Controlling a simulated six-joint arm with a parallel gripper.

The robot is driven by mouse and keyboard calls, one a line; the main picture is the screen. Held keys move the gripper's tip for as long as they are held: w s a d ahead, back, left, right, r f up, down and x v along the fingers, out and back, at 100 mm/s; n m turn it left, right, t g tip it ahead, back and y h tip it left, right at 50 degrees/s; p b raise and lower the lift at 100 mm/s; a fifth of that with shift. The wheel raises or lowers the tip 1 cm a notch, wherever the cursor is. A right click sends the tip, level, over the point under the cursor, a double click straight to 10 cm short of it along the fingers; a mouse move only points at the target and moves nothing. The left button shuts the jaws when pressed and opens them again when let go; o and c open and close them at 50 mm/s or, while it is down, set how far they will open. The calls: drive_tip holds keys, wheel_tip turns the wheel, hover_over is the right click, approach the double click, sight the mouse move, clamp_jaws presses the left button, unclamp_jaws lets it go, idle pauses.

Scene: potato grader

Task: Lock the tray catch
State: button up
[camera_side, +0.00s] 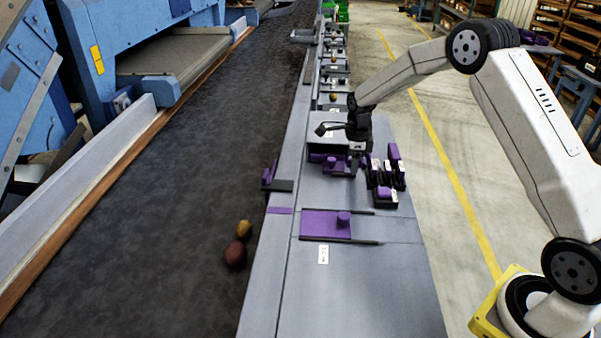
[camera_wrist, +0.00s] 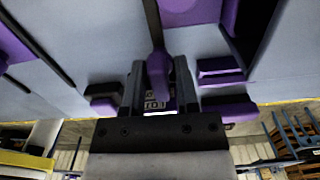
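In the side view, my gripper (camera_side: 356,146) points down over a group of purple and black fittings on the grey bench. In the wrist view, a purple lever (camera_wrist: 158,70) with a rounded end lies between the two fingers of my gripper (camera_wrist: 159,92). The fingers stand apart, with narrow gaps beside the lever; contact cannot be told. A white label with dark print (camera_wrist: 157,105) shows partly behind the lever end. The lever appears to be the tray catch, but its latch state is unclear. The gripper hides it in the side view.
A purple sliding plate with a knob (camera_side: 325,224) lies nearer on the bench. Black holders with purple blocks (camera_side: 385,196) stand right of my gripper. The dark conveyor belt (camera_side: 170,200) carries two potatoes (camera_side: 235,254) at left. The front bench surface (camera_side: 360,290) is clear.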

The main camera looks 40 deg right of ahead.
drive_tip(key=shift+r, duration=0.15)
drive_tip(key=shift+r, duration=2.35)
drive_tip(key=s+a+n+t, duration=0.1)
drive_tip(key=s+a+n, duration=0.3)
drive_tip(key=s+n, duration=0.3)
drive_tip(key=s+a+n, duration=0.5)
drive_tip(key=s+n, duration=0.3)
drive_tip(key=n, duration=0.3)
drive_tip(key=s+a+r+n+t, duration=0.1)
drive_tip(key=s+a+n, duration=0.4)
drive_tip(key=s+n, duration=0.3)
drive_tip(key=shift+n+t, duration=0.3)
drive_tip(key=shift+n, duration=0.4)
drive_tip(key=o, duration=0.8)
drive_tip(key=shift+s, duration=0.1)
drive_tip(key=shift+o, duration=0.2)
